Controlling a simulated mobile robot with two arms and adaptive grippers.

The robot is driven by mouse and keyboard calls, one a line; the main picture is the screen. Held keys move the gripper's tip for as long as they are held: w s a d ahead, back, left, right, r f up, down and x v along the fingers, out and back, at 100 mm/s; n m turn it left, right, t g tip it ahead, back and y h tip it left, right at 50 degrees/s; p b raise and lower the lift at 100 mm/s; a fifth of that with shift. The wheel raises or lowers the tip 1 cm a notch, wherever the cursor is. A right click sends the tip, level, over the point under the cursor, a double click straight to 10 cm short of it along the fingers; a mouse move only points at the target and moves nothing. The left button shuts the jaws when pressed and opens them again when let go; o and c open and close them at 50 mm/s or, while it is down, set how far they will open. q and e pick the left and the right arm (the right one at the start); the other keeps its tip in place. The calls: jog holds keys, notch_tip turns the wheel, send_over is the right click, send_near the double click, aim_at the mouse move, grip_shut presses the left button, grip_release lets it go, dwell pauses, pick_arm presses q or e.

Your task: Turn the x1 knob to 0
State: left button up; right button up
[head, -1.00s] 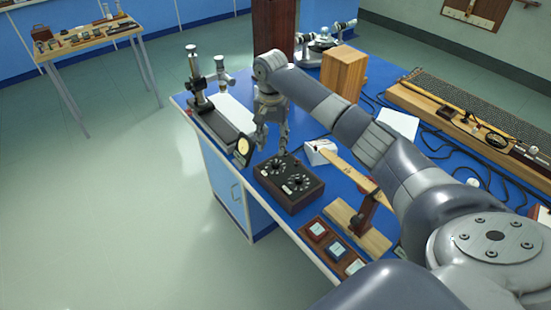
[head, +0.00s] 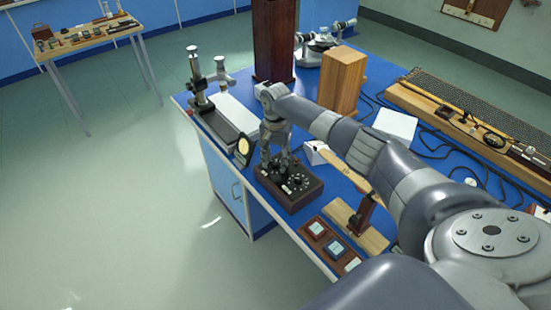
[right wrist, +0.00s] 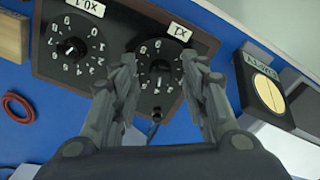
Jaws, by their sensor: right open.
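The dark dial box (head: 300,201) lies on the blue bench with two numbered dials. In the right wrist view its x1 label (right wrist: 180,32) stands beside the x1 knob (right wrist: 159,68), a black knob in a ring of white numbers. The x0.1 dial (right wrist: 72,47) is to its left. My right gripper (head: 276,167) points down over the box at the x1 dial. In the right wrist view its open fingers (right wrist: 163,66) are on either side of the x1 knob, partly hiding the numbers. I cannot tell whether they touch it. My left gripper is not in view.
A round yellow-faced instrument (head: 243,147) stands close beside the box. A white-sided block (head: 314,153) and a wooden stand (head: 345,220) are to the right. Small framed pieces (head: 313,228) lie near the bench edge. A wooden block (head: 342,78) stands behind.

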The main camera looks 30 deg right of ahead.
grip_shut()
